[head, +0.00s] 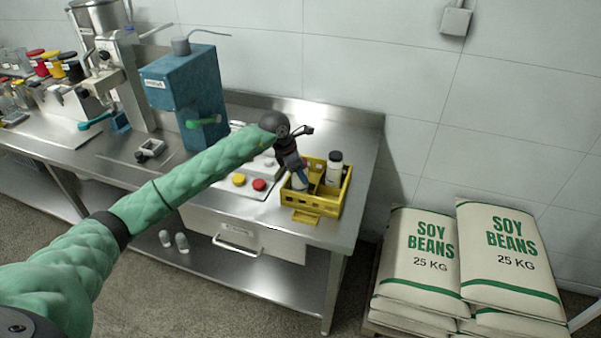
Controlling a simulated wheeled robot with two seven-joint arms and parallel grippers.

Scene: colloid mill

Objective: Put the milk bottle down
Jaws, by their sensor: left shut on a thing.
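My left arm reaches from the lower left across the steel table, and its gripper (301,177) is at the yellow crate (318,206). The gripper is shut on a white milk bottle (300,182), which sits at the left part of the crate. The gripper hides the bottle's top, and I cannot tell whether the bottle touches the crate floor. Another white bottle with a dark cap (334,168) stands upright in the crate's right part. My right gripper is not in view.
The steel table (352,150) holds a blue machine (187,85) and a panel with yellow and red buttons (259,185) left of the crate. A mill (100,20) and jars stand far left.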

